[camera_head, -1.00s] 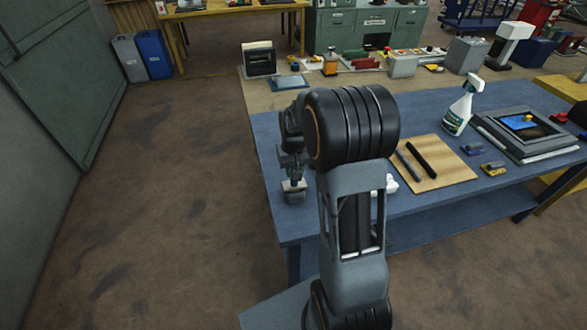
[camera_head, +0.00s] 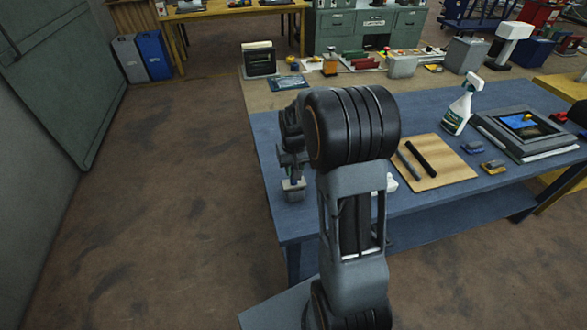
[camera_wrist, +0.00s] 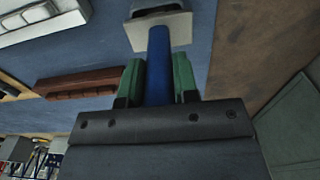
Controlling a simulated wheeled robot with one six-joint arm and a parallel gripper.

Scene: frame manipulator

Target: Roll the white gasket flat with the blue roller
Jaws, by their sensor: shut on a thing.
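My gripper is shut on a blue cylindrical handle (camera_wrist: 159,66), with a green fingertip on each side in the wrist view. A pale flat-edged block (camera_wrist: 158,30) with a darker grey part sits at the handle's far end. I cannot tell from this view whether it is the roller's head. In the head view my gripper (camera_head: 292,172) is low over the near left corner of the blue bench (camera_head: 285,228), mostly behind my arm. A small pale grey block (camera_head: 294,189) shows right under it. I cannot make out the white gasket for certain; a small white piece (camera_head: 391,184) shows beside my arm.
A tan board (camera_head: 447,180) with two dark rods lies right of my arm. A brown-red block (camera_wrist: 85,83) shows in the wrist view. Open floor lies left of the bench.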

